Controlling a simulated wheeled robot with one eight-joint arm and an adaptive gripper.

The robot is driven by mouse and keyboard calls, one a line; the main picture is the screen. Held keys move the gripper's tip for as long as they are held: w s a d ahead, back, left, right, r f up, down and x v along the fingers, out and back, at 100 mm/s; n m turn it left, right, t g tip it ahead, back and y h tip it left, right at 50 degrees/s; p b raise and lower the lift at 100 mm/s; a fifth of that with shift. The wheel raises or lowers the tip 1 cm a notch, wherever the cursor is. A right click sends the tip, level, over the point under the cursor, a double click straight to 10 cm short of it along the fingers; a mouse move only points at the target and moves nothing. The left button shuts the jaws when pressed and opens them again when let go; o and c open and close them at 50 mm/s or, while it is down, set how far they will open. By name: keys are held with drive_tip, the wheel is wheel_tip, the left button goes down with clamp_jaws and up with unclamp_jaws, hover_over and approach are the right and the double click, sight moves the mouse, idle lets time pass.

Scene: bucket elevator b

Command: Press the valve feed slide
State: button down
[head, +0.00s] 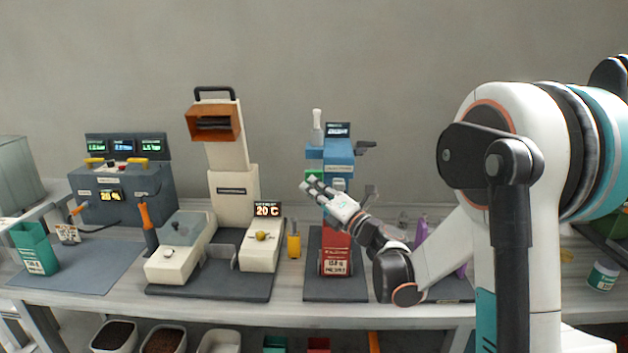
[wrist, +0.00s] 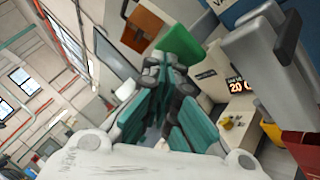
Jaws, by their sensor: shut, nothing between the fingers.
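A blue and red machine (head: 337,240) stands on a dark base in the middle of the bench. A green block (head: 313,175) sticks out from its left side, below the blue part; it also shows in the wrist view (wrist: 185,42). I take this green block for the valve feed slide, but its label is not readable. My gripper (head: 308,187) is shut and empty, with its fingertips close to the block. In the wrist view my gripper's fingertips (wrist: 168,62) are right at the block's near end. I cannot tell whether they touch it.
Left of the machine stands a white tower (head: 232,180) with an orange hood, beside a 20 °C display (head: 267,209). A yellow cup (head: 294,246) stands between them and the machine. A grey control box (head: 120,195) and a green bin (head: 35,250) are farther left.

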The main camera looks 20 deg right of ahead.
drive_tip(key=shift+w+d, duration=0.15)
drive_tip(key=shift+w, duration=0.35)
drive_tip(key=shift+w+d, duration=0.15)
drive_tip(key=shift+w, duration=0.35)
idle(0.9)
drive_tip(key=shift+s, duration=0.15)
drive_tip(key=shift+s+a+b, duration=0.2)
drive_tip(key=shift+s+a, duration=0.05)
drive_tip(key=shift+s, duration=0.5)
drive_tip(key=shift+s+a+b, duration=0.15)
drive_tip(key=shift+s+a, duration=0.1)
drive_tip(key=shift+s, duration=0.45)
drive_tip(key=shift+s, duration=0.1)
drive_tip(key=s, duration=0.1)
drive_tip(key=s+a, duration=0.1)
drive_tip(key=s, duration=0.2)
drive_tip(key=shift+s+a, duration=0.3)
drive_tip(key=shift+r, duration=0.1)
